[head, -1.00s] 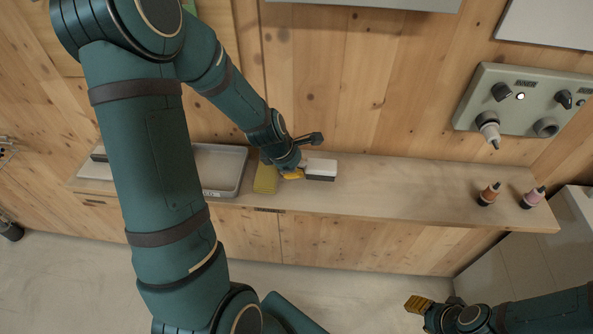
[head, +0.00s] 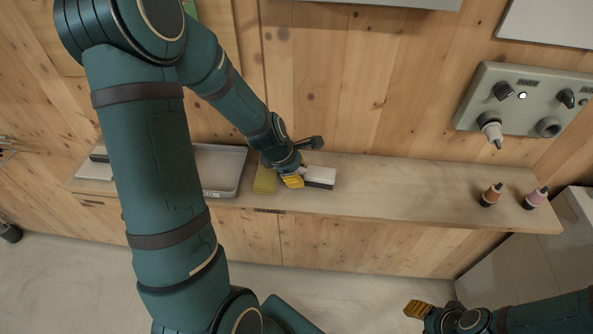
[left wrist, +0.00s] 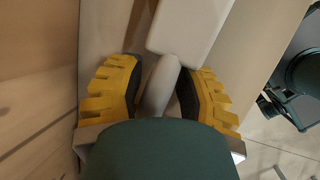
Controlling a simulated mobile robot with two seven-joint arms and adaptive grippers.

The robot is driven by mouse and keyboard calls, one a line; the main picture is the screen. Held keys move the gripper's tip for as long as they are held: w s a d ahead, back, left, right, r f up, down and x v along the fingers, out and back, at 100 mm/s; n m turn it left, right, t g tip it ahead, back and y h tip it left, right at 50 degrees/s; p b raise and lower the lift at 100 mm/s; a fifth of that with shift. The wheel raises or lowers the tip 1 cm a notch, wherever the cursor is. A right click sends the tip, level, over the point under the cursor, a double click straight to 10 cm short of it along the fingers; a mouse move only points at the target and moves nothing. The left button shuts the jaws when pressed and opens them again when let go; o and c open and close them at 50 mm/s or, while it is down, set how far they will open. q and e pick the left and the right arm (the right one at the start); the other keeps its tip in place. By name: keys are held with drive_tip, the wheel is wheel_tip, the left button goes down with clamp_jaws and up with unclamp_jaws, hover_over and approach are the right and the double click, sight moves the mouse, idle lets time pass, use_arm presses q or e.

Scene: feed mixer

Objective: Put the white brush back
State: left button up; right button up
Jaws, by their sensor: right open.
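The white brush (head: 321,174) has a pale block with dark bristles along its front side. Whether the brush touches the shelf is unclear. My right gripper (head: 418,309) is open and empty at the lower right, away from the shelf.
A grey tray (head: 222,192) sits left of the yellow block, partly behind my left arm. A control panel (head: 520,98) is on the wall above. The middle of the shelf is clear.

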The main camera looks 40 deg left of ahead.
use_arm(q)
drive_tip(key=shift+r, duration=0.1)
drive_tip(key=shift+r+p, duration=0.2)
drive_tip(key=shift+p, duration=0.1)
drive_tip(key=p+v, duration=0.5)
drive_tip(key=v, duration=0.7)
drive_tip(key=shift+r, duration=0.3)
